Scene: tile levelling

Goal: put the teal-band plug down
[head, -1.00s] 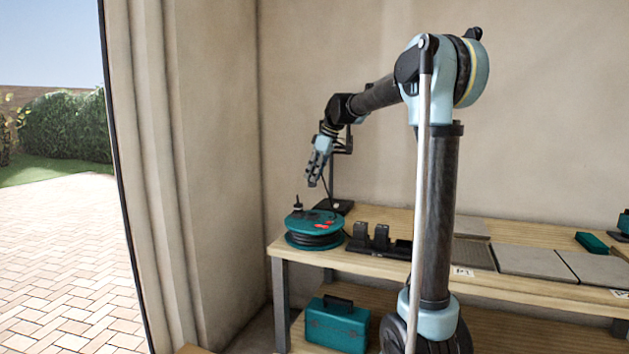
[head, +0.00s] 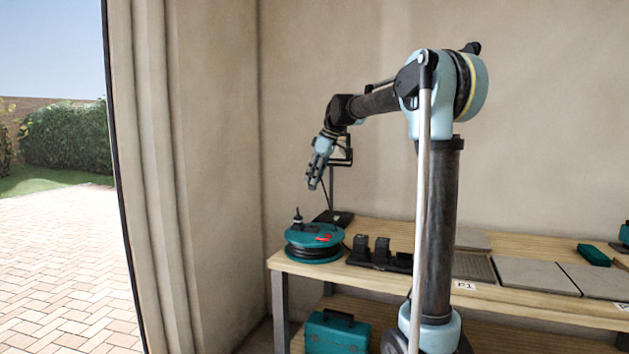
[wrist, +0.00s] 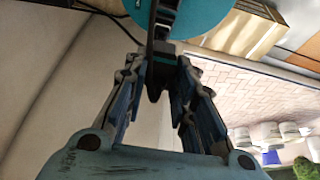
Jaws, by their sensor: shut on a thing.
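My gripper (head: 313,186) hangs above the left end of the bench, over the teal cable reel (head: 318,236), clear of it and tilted down. In the wrist view its fingers (wrist: 156,80) are closed around the dark plug (wrist: 157,68), with a teal patch near its top. The plug is too small to make out in the head view. The reel also shows in the wrist view (wrist: 205,14), beyond the fingertips. A black upright piece (head: 297,217) stands on top of the reel.
Black holders (head: 372,254) sit right of the reel. A black-based stand (head: 333,217) is behind it. Grey tiles (head: 535,275) and a teal box (head: 593,255) lie farther right on the bench (head: 400,224). A teal case (head: 337,334) is on the lower shelf.

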